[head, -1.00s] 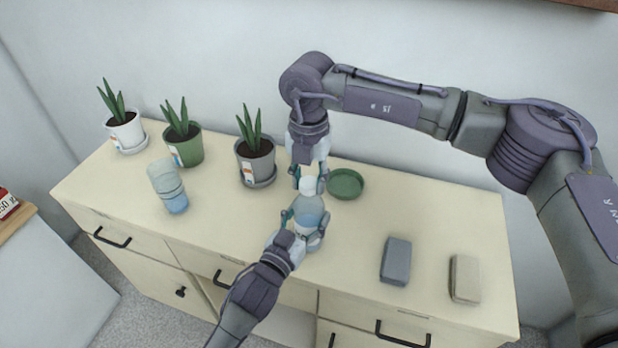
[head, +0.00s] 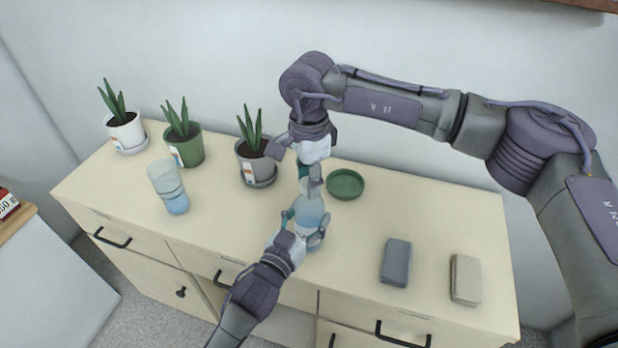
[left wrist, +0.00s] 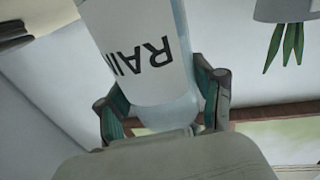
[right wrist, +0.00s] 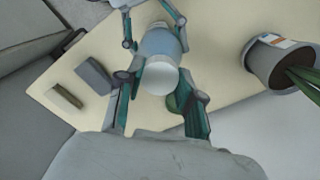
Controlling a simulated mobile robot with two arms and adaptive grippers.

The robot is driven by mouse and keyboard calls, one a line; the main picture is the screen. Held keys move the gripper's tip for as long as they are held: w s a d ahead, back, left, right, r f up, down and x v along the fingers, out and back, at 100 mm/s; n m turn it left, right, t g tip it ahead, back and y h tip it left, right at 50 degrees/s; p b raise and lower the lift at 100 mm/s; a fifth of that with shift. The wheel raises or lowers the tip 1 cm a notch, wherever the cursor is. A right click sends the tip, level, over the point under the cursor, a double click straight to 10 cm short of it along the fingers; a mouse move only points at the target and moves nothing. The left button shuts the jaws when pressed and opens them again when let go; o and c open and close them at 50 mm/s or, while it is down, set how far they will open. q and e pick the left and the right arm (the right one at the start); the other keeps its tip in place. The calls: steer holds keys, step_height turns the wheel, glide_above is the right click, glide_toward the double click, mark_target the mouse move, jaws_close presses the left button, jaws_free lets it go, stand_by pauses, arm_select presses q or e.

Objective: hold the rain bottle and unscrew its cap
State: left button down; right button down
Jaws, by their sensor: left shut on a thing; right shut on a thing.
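The rain bottle (head: 309,210) is pale blue and stands upright on the cabinet top, its "RAIN" label (left wrist: 142,58) large in the left wrist view. My left gripper (head: 306,222) is shut around the bottle's body from the front, with a finger on each side. My right gripper (head: 309,184) comes down from above and is shut on the white cap (right wrist: 155,84). In the right wrist view the cap sits over the bottle's top between the fingers. In the head view the fingers mostly hide it, and I cannot tell how loose it is.
The cream cabinet top (head: 230,225) holds three potted plants, the nearest in a grey pot (head: 256,165). A green saucer (head: 346,184) lies just right of the bottle. A clear-and-blue vessel (head: 168,187) stands left. Grey (head: 396,262) and beige (head: 466,279) blocks lie right.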

steer(key=n, duration=1.4)
steer(key=shift+n, duration=0.3)
steer(key=c, duration=0.7)
jaws_free()
